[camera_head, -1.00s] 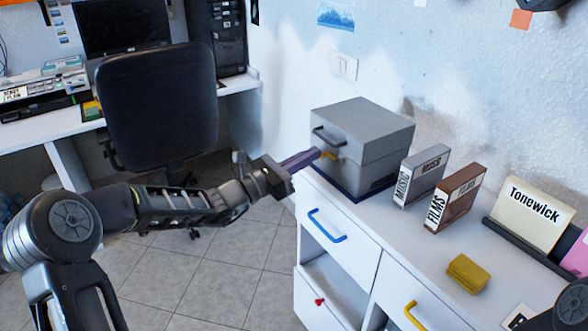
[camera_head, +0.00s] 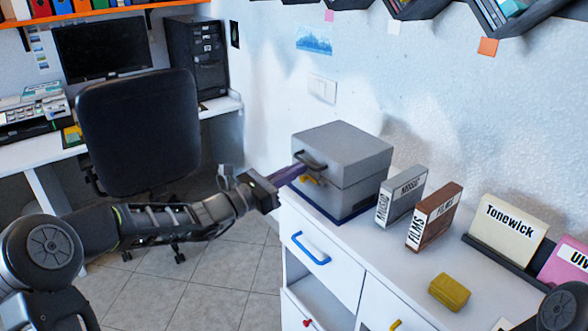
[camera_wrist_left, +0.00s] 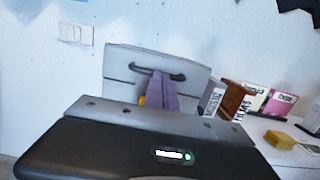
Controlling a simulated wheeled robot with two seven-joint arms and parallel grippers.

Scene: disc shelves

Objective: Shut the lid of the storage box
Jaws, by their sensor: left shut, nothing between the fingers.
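The grey storage box (camera_head: 362,193) stands on the white cabinet near the wall. Its lid (camera_head: 345,146) lies level on the body, with a seam visible around it; I cannot tell whether it is fully seated. A dark handle (camera_head: 312,161) is on the lid's front, above a yellow catch (camera_head: 313,181). My left gripper (camera_head: 302,168) has its purple fingers together and empty, with the tips at the lid front by the handle. In the left wrist view, the fingers (camera_wrist_left: 162,84) overlap the handle; contact is unclear. My right gripper is out of frame.
A grey MUSIC case (camera_head: 402,197) and a brown FILMS case (camera_head: 434,217) stand right of the box. A yellow block (camera_head: 449,291) and card holder (camera_head: 505,262) are farther right. A black chair (camera_head: 140,130) stands behind my left arm.

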